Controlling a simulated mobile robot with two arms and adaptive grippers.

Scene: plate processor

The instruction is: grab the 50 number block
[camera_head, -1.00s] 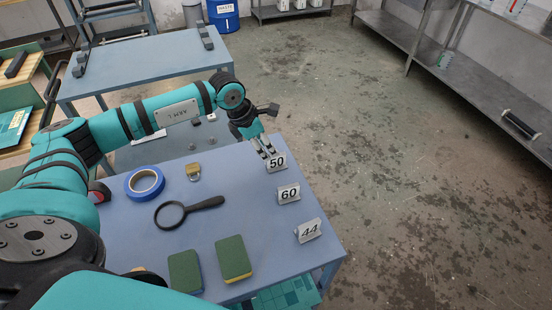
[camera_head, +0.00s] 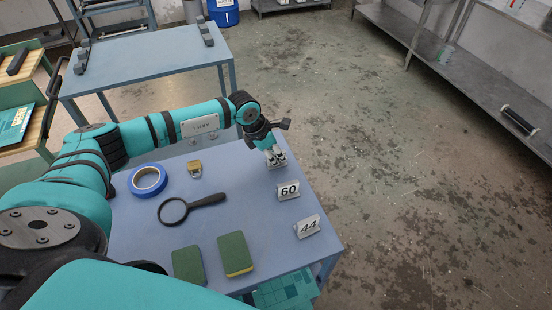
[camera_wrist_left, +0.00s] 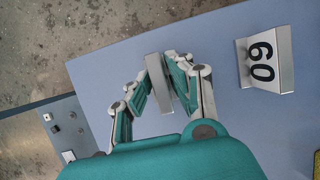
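My left gripper (camera_head: 276,162) is low over the far right part of the blue table (camera_head: 245,210), pointing down at the 50 number block. In the left wrist view the block shows as a narrow grey bar (camera_wrist_left: 159,83) between the two fingers of the gripper (camera_wrist_left: 160,86). The right finger looks very close to it or touching. Whether the left finger presses on it is unclear. Its number is hidden in both views. The block marked 60 (camera_head: 288,191) stands nearer the front, and also shows in the wrist view (camera_wrist_left: 263,60). My right gripper is out of view.
The 44 block (camera_head: 308,227) stands near the table's right edge. Blue tape (camera_head: 148,180), a padlock (camera_head: 195,169), a magnifying glass (camera_head: 174,211) and two sponges, one here (camera_head: 235,254) and one here (camera_head: 188,266), lie to the left. Another blue table (camera_head: 145,62) stands behind.

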